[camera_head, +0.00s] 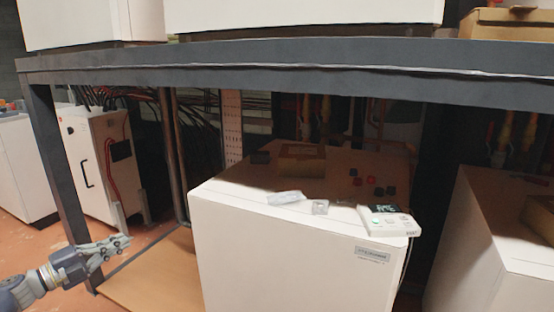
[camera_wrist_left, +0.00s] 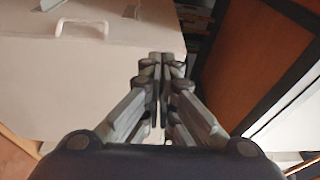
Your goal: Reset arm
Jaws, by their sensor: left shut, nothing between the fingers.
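My left gripper (camera_head: 118,244) comes in from the lower left of the head view, in front of the dark rack post and left of the white heat pump cabinet (camera_head: 290,255). Its fingers are together with nothing between them. In the left wrist view the left gripper (camera_wrist_left: 160,62) points away from the camera, its fingers side by side and empty. A pale cabinet surface with a white handle (camera_wrist_left: 82,27) lies beyond it on the left. My right gripper is not in view.
A dark metal rack beam (camera_head: 300,70) crosses above the cabinet. A control panel (camera_head: 388,220), a box (camera_head: 302,158) and small parts lie on the cabinet top. A grey-white cabinet (camera_head: 98,160) stands behind at left. Orange floor (camera_head: 150,235) is open near the gripper.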

